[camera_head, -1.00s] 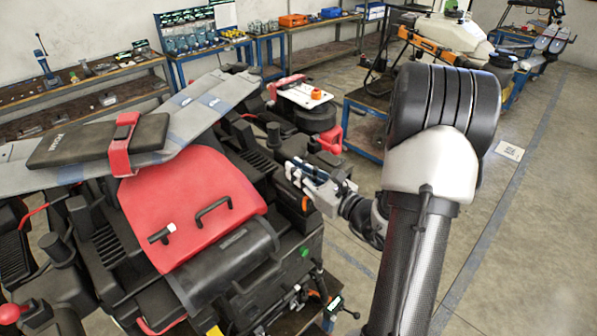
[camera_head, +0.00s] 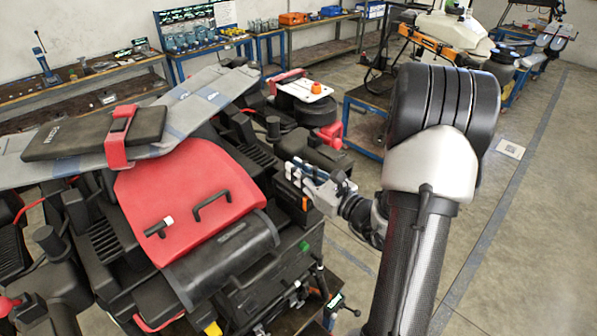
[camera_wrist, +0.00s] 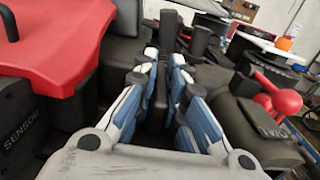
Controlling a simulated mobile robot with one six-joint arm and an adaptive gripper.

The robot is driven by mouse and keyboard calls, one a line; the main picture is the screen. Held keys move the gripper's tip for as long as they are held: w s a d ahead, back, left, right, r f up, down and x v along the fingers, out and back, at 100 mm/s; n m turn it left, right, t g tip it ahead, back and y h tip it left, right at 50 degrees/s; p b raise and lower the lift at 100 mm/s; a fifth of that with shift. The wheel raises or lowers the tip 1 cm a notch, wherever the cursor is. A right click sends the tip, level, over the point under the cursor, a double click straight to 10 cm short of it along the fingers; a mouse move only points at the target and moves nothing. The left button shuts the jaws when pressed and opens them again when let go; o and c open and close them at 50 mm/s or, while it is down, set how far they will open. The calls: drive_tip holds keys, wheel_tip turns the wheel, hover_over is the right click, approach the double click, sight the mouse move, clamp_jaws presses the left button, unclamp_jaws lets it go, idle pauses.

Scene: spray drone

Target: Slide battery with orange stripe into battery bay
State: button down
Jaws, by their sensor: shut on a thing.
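My gripper (camera_head: 302,174) is at the right side of the large drone, by its dark body below the red cover (camera_head: 190,205). In the wrist view my gripper (camera_wrist: 163,75) has its blue-and-white fingers closed on both sides of a dark upright slab, the battery (camera_wrist: 161,98). The fingers hide most of it, and its orange stripe cannot be made out there. In the head view small orange marks show by the fingertips and just below them. The bay opening is hidden, so I cannot tell how deep the battery sits.
A black block under a red strap (camera_head: 118,135) lies on the grey folded arm (camera_head: 200,105) of the drone. A red knob (camera_wrist: 282,98) stands close right of my fingers in the wrist view. Open floor (camera_head: 540,250) lies to the right.

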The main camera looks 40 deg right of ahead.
drive_tip(key=shift+f+b, duration=0.5)
drive_tip(key=shift+b, duration=0.05)
drive_tip(key=c, duration=1.6)
unclamp_jaws()
drive_tip(key=shift+o, duration=0.2)
drive_tip(key=shift+f, duration=0.1)
drive_tip(key=shift+f, duration=0.1)
drive_tip(key=s+d, duration=0.1)
drive_tip(key=s, duration=1.1)
drive_tip(key=shift+d, duration=0.3)
